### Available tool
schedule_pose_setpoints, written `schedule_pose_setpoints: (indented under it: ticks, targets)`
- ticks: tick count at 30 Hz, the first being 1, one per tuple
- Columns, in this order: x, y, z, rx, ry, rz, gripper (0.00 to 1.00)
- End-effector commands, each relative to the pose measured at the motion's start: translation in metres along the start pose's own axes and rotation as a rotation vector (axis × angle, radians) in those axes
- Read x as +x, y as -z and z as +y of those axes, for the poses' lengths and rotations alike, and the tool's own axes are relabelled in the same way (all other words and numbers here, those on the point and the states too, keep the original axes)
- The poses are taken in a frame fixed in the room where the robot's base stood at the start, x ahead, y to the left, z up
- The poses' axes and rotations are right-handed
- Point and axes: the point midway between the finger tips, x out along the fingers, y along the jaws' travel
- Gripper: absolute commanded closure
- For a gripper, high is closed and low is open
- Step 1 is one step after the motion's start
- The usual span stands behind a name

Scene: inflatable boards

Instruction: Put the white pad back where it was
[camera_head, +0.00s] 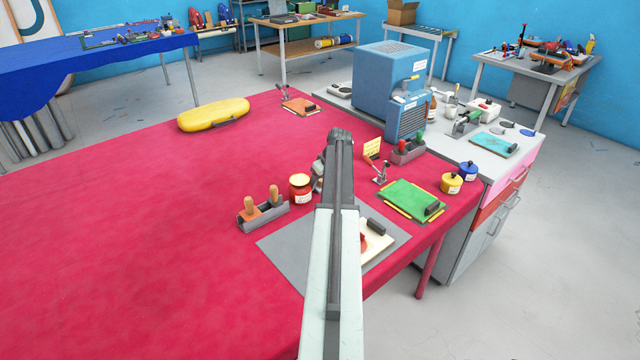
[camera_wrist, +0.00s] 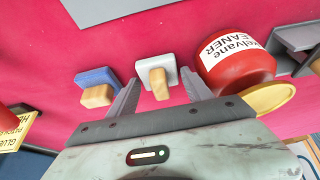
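In the wrist view, a white pad (camera_wrist: 143,70) with a wooden handle is on the red tabletop, between and just beyond my fingertips. My gripper (camera_wrist: 159,76) is open, a finger on each side of the pad; I cannot tell whether either touches it. A blue pad (camera_wrist: 98,75) with a wooden handle is just left of the left finger. A red jar of cleaner (camera_wrist: 235,65) stands close to the right finger; the jar also shows in the head view (camera_head: 300,190). In the head view my arm hides the white pad and my fingertips.
A grey holder (camera_head: 265,217) with two wooden-handled tools stands left of the jar. A grey mat (camera_head: 285,245) bearing a white board (camera_head: 378,238) lies partly behind my arm. A green board (camera_head: 405,198) lies to the right. The red table (camera_head: 130,230) is clear at left.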

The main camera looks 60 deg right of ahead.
Motion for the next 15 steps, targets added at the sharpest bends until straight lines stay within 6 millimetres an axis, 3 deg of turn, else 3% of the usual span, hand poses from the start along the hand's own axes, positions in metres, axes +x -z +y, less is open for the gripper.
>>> schedule_pose_setpoints:
  ticks: [10,15]
  targets:
    - [-0.003,0.001,0.001,0.001,0.0,0.0,0.42]
    - [-0.023,0.003,0.0,0.002,0.0,0.0,0.42]
